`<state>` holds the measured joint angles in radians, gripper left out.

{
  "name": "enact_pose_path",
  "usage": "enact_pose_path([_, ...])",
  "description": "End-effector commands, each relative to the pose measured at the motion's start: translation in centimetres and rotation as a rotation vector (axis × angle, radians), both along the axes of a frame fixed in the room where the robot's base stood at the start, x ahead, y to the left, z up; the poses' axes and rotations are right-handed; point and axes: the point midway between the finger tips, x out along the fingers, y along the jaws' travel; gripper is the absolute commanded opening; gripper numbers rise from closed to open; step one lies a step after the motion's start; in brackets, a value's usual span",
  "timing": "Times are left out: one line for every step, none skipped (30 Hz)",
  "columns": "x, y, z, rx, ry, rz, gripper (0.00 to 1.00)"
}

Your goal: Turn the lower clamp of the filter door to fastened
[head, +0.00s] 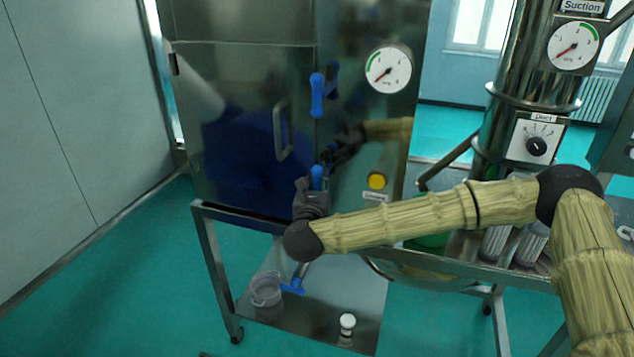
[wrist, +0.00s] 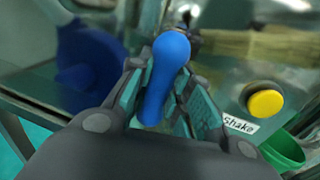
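The lower clamp (head: 317,176) of the filter door has a blue handle that stands roughly upright at the door's right edge. My gripper (head: 314,190) is at this handle, coming from below. In the wrist view the blue handle (wrist: 168,75) lies between my two fingers (wrist: 160,100), which look closed on its sides. Its rounded top sticks out beyond the fingers, and the clamp's base is mostly hidden. The filter door (head: 245,130) is a shiny steel panel that looks flush with its frame. The upper clamp (head: 317,95), also blue, stands upright above.
A door handle (head: 282,130) is left of the clamps. A yellow button (head: 377,180), labelled Shake in the wrist view, and a gauge (head: 388,69) are to the right. A clear cup (head: 266,289) and a blue-handled valve (head: 292,287) are below. Open floor lies left.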

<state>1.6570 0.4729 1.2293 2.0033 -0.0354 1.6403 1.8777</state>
Motion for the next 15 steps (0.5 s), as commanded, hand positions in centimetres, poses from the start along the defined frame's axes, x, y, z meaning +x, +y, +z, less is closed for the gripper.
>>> enact_pose_path([-0.01, 0.01, 0.01, 0.0, 0.0, 0.0, 0.05])
enact_pose_path([-0.01, 0.0, 0.02, 0.0, 0.0, 0.0, 0.0])
enact_pose_path([-0.01, 0.0, 0.02, 0.0, 0.0, 0.0, 0.0])
enact_pose_path([-0.01, -0.01, 0.02, 0.0, 0.0, 0.0, 0.0])
enact_pose_path([-0.01, -0.01, 0.02, 0.0, 0.0, 0.0, 0.0])
enact_pose_path([0.0, -0.01, 0.02, -0.001, 0.0, 0.0, 0.0])
enact_pose_path([0.0, -0.01, 0.02, -0.002, 0.0, 0.0, 0.0])
enact_pose_path([0.0, -0.02, 0.02, -0.003, 0.0, 0.0, 0.0])
enact_pose_path([0.0, -0.02, 0.02, -0.007, 0.002, 0.0, 0.0])
enact_pose_path([0.0, -0.02, 0.02, -0.011, 0.002, 0.0, 0.0])
enact_pose_path([0.0, -0.01, 0.02, -0.016, 0.004, 0.0, 0.0])
enact_pose_path([0.01, -0.01, 0.03, -0.024, 0.007, 0.0, 0.0])
enact_pose_path([0.01, -0.01, 0.02, -0.033, 0.01, 0.0, 0.0])
enact_pose_path([0.01, -0.01, 0.02, -0.044, 0.013, 0.0, 0.0])
enact_pose_path([0.01, 0.0, 0.0, -0.059, 0.018, 0.0, 0.0])
